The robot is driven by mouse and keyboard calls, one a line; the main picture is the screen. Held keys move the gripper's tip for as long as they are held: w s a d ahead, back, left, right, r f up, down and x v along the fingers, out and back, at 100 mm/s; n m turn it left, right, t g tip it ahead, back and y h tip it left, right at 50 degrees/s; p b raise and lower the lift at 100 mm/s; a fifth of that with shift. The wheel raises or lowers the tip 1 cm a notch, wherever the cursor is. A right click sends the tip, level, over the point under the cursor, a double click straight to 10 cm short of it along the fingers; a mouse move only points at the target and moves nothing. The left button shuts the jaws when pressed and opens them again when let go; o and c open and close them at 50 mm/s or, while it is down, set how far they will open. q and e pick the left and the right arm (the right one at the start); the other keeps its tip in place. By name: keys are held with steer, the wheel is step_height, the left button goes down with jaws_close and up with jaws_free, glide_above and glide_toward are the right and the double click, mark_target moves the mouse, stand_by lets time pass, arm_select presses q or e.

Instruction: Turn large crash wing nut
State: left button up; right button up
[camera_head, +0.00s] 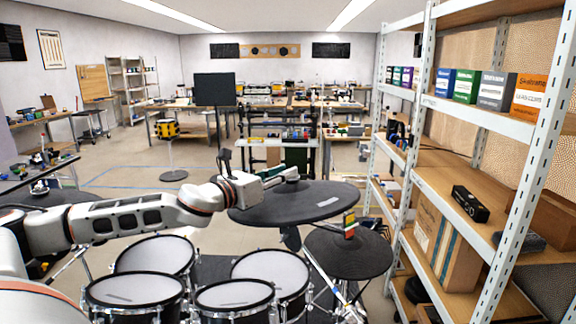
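The large crash pad (325,203) is a wide, dark, slightly tilted disc in the middle of the head view. My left arm reaches in from the left, and my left gripper (287,176) is over the middle of this pad, close to its surface. The fingers are small and seen from the side, so I cannot tell whether they are open or shut. I cannot make out the wing nut; the gripper covers the pad's centre.
Several white mesh drum pads (272,268) stand below the crash. A smaller dark pad (345,256) is at lower right, with a small red, yellow and green object (350,224) above it. A metal shelf (470,120) with boxes fills the right side.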

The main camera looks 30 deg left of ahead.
arm_select(q)
steer(key=shift+w+d, duration=0.2)
steer(key=shift+w, duration=0.75)
arm_select(e)
steer(key=shift+s+d+f, duration=0.1)
steer(key=shift+s+d, duration=0.15)
steer(key=shift+d, duration=0.15)
arm_select(q)
jaws_close()
steer(key=shift+a+h, duration=0.1)
steer(key=shift+h, duration=0.2)
arm_select(e)
steer(key=shift+a+f, duration=0.1)
steer(key=shift+f, duration=0.1)
